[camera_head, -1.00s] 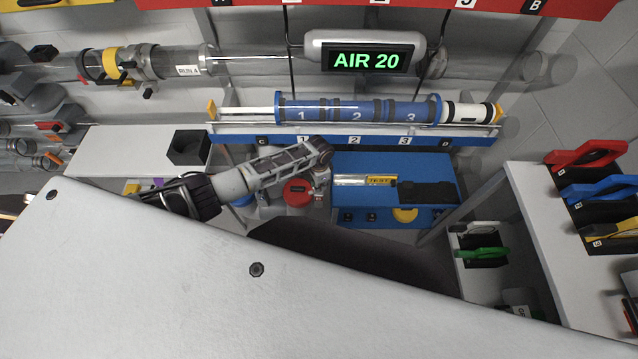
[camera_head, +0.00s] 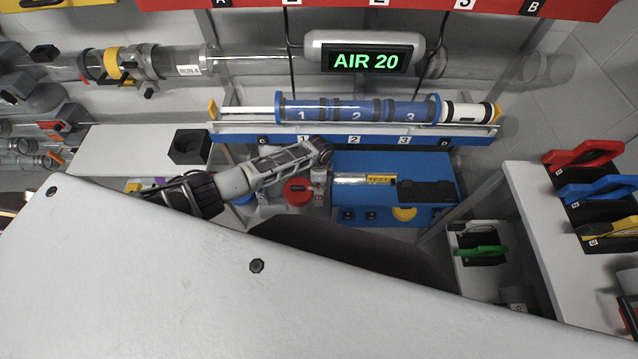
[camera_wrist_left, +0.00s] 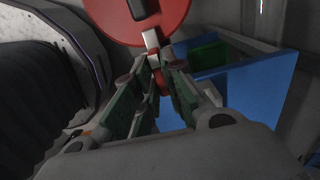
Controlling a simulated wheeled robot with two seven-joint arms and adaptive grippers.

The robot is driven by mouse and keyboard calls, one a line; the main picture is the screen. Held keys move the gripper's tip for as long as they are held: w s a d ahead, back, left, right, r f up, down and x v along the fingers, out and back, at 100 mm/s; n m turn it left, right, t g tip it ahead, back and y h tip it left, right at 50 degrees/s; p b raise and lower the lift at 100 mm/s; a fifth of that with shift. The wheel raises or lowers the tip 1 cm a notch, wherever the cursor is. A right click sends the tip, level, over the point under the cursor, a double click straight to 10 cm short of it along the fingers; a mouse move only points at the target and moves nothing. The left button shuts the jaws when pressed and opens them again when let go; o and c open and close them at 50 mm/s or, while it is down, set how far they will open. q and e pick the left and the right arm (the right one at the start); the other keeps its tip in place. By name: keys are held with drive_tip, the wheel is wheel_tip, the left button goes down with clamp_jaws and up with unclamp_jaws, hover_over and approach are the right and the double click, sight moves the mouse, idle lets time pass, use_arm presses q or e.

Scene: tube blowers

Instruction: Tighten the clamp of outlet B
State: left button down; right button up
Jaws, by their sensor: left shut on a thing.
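My left gripper (camera_head: 320,180) reaches in from the left below the blue rail, next to a red round part (camera_head: 298,192). In the left wrist view its fingers (camera_wrist_left: 157,65) are closed on a small red-and-white part (camera_wrist_left: 165,75), just below the red disc (camera_wrist_left: 140,12) with a dark slot. The fingers hide most of what they hold. I cannot tell whether this part is the clamp of outlet B. A letter B label (camera_head: 533,7) sits on the red rail at the top right. My right gripper is not in view.
The blue tube (camera_head: 357,109) with numbered bands lies on the blue rail, under an AIR 20 display (camera_head: 366,61). A blue test bench (camera_head: 440,168) stands right of my gripper. Coloured handles (camera_head: 595,192) hang at the right. A large pale surface (camera_head: 150,280) fills the foreground.

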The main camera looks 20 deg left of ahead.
sight(319, 185)
use_arm(q)
drive_tip(key=c, duration=1.5)
unclamp_jaws()
wheel_tip(319, 185, up, 12)
